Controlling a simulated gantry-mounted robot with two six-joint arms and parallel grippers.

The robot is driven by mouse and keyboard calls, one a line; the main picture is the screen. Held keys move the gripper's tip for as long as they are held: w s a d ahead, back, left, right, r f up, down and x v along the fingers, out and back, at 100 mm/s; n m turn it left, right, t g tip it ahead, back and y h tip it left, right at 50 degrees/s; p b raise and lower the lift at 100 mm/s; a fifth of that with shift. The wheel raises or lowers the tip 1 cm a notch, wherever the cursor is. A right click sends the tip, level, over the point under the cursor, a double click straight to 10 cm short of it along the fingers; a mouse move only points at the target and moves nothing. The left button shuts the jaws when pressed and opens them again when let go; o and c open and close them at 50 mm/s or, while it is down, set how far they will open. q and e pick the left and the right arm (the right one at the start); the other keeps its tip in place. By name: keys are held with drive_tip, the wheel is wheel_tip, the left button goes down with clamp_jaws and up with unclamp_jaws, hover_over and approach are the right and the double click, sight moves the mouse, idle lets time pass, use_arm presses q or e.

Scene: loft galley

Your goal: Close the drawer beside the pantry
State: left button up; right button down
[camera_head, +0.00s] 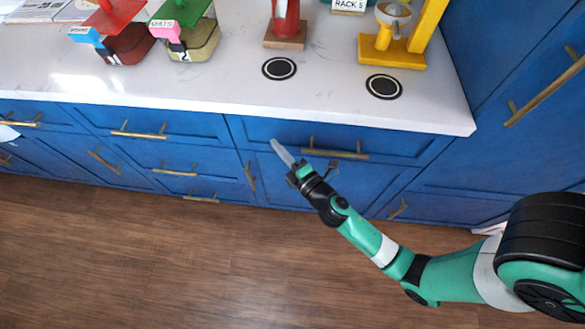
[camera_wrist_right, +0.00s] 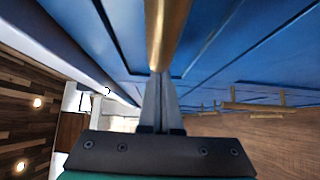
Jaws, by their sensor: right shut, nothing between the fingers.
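The drawer (camera_head: 405,148) beside the pantry is the wide blue one under the counter's right end, with a brass bar handle (camera_head: 335,153). Its front looks about flush with the drawers to its left; I cannot tell if a small gap remains. The tall blue pantry (camera_head: 490,155) stands to its right. My right gripper (camera_head: 281,150) is shut and empty, in front of the drawer's left part, left of the handle. In the right wrist view, the shut fingers (camera_wrist_right: 159,103) point along the blue front, with a brass handle (camera_wrist_right: 166,35) close by. Contact is unclear. My left gripper is not in view.
The white counter (camera_head: 225,78) overhangs the drawers. It bears a red dispenser (camera_head: 287,22), a yellow stand (camera_head: 405,52), two dark round pads (camera_head: 279,69) and labelled containers at left. More blue drawers (camera_head: 185,125) lie left. The wooden floor (camera_head: 150,260) is clear.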

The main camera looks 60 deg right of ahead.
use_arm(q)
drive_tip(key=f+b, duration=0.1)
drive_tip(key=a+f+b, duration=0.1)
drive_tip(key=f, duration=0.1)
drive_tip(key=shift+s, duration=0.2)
use_arm(e)
drive_tip(key=a+v, duration=0.1)
drive_tip(key=v, duration=1.1)
drive_tip(key=shift+w+a, duration=0.35)
drive_tip(key=shift+w, duration=0.05)
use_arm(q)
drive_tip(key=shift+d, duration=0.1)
use_arm(e)
drive_tip(key=shift+f, duration=0.1)
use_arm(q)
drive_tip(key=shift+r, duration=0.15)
